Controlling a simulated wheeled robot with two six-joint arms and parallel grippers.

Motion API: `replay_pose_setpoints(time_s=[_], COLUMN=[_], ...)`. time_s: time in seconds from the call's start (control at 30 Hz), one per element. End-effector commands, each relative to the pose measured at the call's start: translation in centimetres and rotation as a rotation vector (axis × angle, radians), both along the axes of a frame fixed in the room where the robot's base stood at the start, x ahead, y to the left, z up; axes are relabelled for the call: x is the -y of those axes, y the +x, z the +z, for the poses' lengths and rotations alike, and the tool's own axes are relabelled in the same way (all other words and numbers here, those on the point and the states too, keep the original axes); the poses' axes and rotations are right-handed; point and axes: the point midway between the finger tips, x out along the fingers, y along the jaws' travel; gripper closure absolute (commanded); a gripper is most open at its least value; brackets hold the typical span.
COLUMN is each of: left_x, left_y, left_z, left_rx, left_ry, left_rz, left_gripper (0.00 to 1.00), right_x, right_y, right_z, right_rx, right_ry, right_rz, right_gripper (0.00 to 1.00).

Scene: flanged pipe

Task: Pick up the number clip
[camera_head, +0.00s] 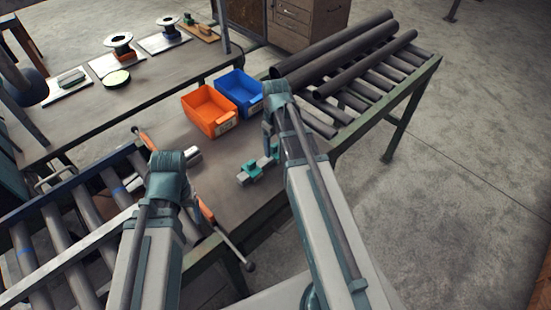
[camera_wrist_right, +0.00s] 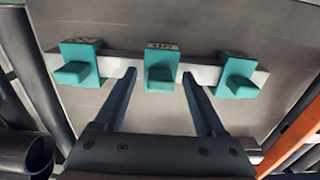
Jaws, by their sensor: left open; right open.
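Three teal clips sit in a row along a grey bar (camera_wrist_right: 205,72) in the right wrist view: a left clip (camera_wrist_right: 78,68), a middle clip (camera_wrist_right: 160,70) and a right clip (camera_wrist_right: 238,76). Small labels with marks too blurred to read lie on their tops. My right gripper (camera_wrist_right: 159,76) is open, its fingertips on either side of the middle clip, and it holds nothing; contact cannot be told. In the head view a teal clip (camera_head: 250,169) shows just left of my right gripper (camera_head: 269,142), which partly hides the row. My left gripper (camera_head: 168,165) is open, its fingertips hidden.
An orange bin (camera_head: 208,110) and a blue bin (camera_head: 240,92) stand behind the clips. Dark pipes (camera_head: 345,45) lie on a rack at the back right. A roller conveyor (camera_head: 60,235) is at the left. A metal cylinder (camera_head: 193,154) lies near my left gripper.

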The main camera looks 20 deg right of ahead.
Motion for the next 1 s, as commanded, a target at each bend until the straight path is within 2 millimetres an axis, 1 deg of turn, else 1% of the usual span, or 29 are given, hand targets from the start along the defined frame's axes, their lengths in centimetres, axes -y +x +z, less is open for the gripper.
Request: replay_pose_setpoints(time_s=[0.17,0.27,0.4,0.57,0.6,1.0], left_x=[0.00,0.00,0.00,0.00,0.00,0.00], left_y=[0.00,0.00,0.00,0.00,0.00,0.00], left_z=[0.11,0.12,0.11,0.11,0.11,0.32], left_rx=[0.000,0.000,0.000,0.000,0.000,0.000], left_ry=[0.000,0.000,0.000,0.000,0.000,0.000], left_rz=[0.000,0.000,0.000,0.000,0.000,0.000], left_gripper=[0.28,0.28,0.28,0.28,0.28,0.28], right_x=[-0.02,-0.02,-0.02,-0.02,-0.02,-0.02], right_y=[-0.01,-0.01,0.00,-0.01,-0.01,-0.01], right_z=[0.11,0.12,0.11,0.11,0.11,0.32], right_rx=[0.000,0.000,0.000,0.000,0.000,0.000], right_ry=[0.000,0.000,0.000,0.000,0.000,0.000], right_rz=[0.000,0.000,0.000,0.000,0.000,0.000], right_gripper=[0.28,0.44,0.69,0.98,1.00,1.00])
